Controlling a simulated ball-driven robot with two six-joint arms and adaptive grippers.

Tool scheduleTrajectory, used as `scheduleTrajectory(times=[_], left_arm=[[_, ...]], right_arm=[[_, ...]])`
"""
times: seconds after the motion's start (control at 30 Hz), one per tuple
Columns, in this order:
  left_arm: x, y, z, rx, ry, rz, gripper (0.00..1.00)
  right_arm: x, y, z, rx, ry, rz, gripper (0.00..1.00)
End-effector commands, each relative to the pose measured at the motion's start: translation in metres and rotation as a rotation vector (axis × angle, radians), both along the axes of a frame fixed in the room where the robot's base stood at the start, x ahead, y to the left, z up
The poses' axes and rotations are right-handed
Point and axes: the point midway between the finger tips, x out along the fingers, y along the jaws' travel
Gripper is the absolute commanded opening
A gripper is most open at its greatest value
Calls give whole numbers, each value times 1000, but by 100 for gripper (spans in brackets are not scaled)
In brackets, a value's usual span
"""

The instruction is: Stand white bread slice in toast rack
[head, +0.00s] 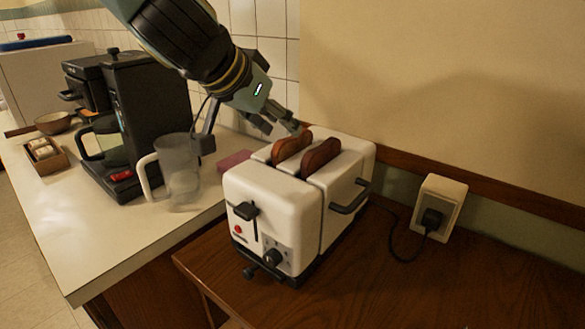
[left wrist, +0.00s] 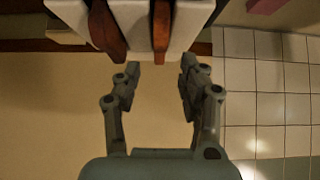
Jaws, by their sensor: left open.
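Two bread slices stand in the slots of the white toaster (head: 270,220). The left slice (head: 291,146) is lighter orange-brown, and the right slice (head: 321,155) is darker brown. Neither looks white. My left gripper (head: 283,126) is open and empty, just behind the upper edges of the slices. In the left wrist view its fingertips (left wrist: 160,66) point at the toaster, with one slice (left wrist: 161,30) roughly ahead of the gap and the other slice (left wrist: 107,32) further left. I cannot make out a toast rack. My right gripper is out of view.
A glass mug (head: 179,168), a black coffee maker (head: 138,120) and a small box (head: 43,158) stand on the white counter left of the toaster. A pink block (head: 233,160) lies behind it. A wall socket (head: 438,208) with a plugged-in cord is at right. The wooden top at front right is clear.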

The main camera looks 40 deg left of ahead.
Motion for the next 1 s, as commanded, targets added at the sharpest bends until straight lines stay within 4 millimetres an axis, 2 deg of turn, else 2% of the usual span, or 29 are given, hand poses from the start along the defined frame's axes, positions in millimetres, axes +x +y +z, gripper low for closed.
scheduleTrajectory(times=[0.1, 0.27, 0.63, 0.93, 1.0], left_arm=[[8, 2, -16, 9, 5, -5, 41], [20, 3, -28, 5, 3, -3, 41], [25, 3, -30, -1, 0, -1, 40], [25, 3, -30, -1, 0, -1, 1], [25, 3, -30, -1, 0, -1, 0]], right_arm=[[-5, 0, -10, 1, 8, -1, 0], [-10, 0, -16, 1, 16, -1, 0], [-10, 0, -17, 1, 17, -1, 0], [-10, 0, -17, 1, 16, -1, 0], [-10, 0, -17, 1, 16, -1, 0]])
